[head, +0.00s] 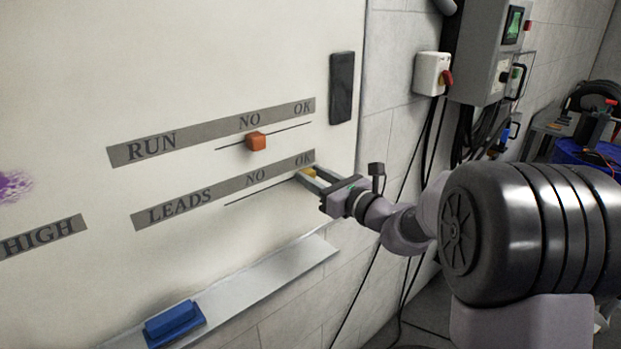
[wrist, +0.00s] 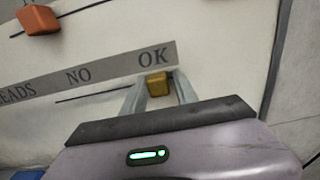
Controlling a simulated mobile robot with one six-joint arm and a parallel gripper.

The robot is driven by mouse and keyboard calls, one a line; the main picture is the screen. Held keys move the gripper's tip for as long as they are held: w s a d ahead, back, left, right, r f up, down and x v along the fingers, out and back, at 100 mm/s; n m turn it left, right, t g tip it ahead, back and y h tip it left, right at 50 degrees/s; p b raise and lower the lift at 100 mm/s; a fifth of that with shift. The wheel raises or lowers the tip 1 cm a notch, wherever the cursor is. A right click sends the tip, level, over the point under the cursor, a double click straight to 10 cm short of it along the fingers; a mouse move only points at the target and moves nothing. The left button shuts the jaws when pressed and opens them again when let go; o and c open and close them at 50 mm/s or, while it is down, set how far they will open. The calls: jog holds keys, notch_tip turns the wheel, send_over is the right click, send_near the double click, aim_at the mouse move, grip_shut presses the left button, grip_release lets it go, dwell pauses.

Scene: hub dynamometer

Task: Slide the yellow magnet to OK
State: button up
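The yellow magnet (head: 309,173) sits at the right end of the LEADS row's slide line, just under the word OK. It also shows in the wrist view (wrist: 157,84), directly below OK. My gripper (head: 306,172) reaches in from the right, one finger on each side of the magnet. In the wrist view the two fingers (wrist: 158,88) straddle it closely. I cannot tell whether they press on it or leave a small gap. The LEADS label strip (head: 213,190) reads LEADS, NO, OK from left to right.
An orange magnet (head: 256,141) sits on the RUN line above, near NO. A dark bar (head: 341,87) is at the board's upper right. A ledge (head: 265,270) with a blue eraser-like block (head: 173,323) runs below. Cables hang on the wall at right.

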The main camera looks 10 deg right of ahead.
jog(key=shift+o, duration=1)
jog(key=shift+d, duration=0.1)
jog(key=p+v, duration=0.1)
jog(key=v, duration=1.6)
jog(key=shift+p, duration=0.3)
jog(key=shift+s+f, duration=0.1)
jog(key=shift+s, duration=0.05)
